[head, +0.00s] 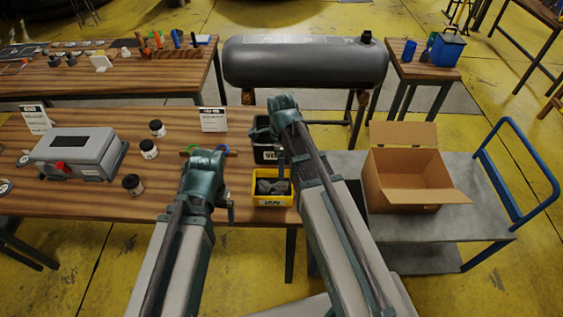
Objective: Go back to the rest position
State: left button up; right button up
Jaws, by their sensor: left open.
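My left arm comes in from the lower left, and its teal wrist is over the front edge of the wooden workbench (85,200). My left gripper (230,207) shows only in part at the right side of that wrist; it is open, and I see nothing held in it. My right arm rises from the bottom centre, and its teal elbow end is in front of a black bin (263,153).
A yellow bin (272,201) with dark parts stands between my arms. A grey machine (78,152) and small jars (149,149) are on the bench. An open cardboard box (405,195) is on a cart (440,222) at right.

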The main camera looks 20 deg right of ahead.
aim_at(282, 183)
pick_arm(q)
jog(key=shift+r+p, duration=0.4)
jog(key=shift+r, duration=0.45)
pick_arm(e)
jog(key=shift+r, duration=0.85)
pick_arm(q)
jog(key=shift+f, duration=0.2)
pick_arm(e)
jog(key=shift+f, duration=0.25)
notch_tip(282, 183, down, 12)
jog(key=b, duration=1.2)
jog(key=shift+f+b, duration=0.1)
jog(key=shift+b, duration=0.25)
pick_arm(q)
notch_tip(282, 183, down, 12)
